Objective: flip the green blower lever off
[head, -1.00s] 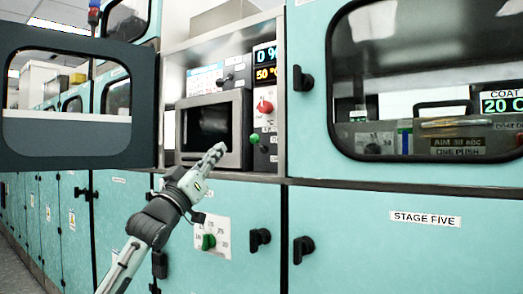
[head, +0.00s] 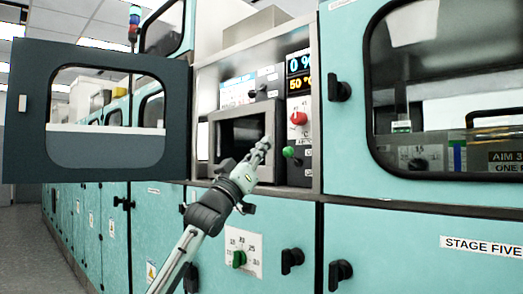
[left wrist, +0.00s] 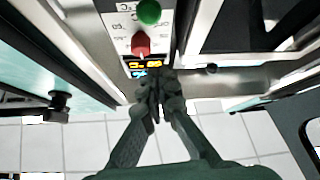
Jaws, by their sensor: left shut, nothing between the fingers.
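The green lever knob (head: 289,151) sits on the narrow control panel to the right of the dark-windowed unit, below a red knob (head: 299,118). The green knob also shows at the top of the left wrist view (left wrist: 149,12), with the red knob (left wrist: 140,43) beside it. My left gripper (head: 265,142) is shut and empty, in front of the dark window, just left of the green knob in the picture. Its closed fingers show in the left wrist view (left wrist: 156,85). I see no contact with the knob. My right gripper is not in view.
An open dark door (head: 95,112) with a window stands at left. A black handle (head: 338,90) juts from the large window door at right. The floor at lower left is clear.

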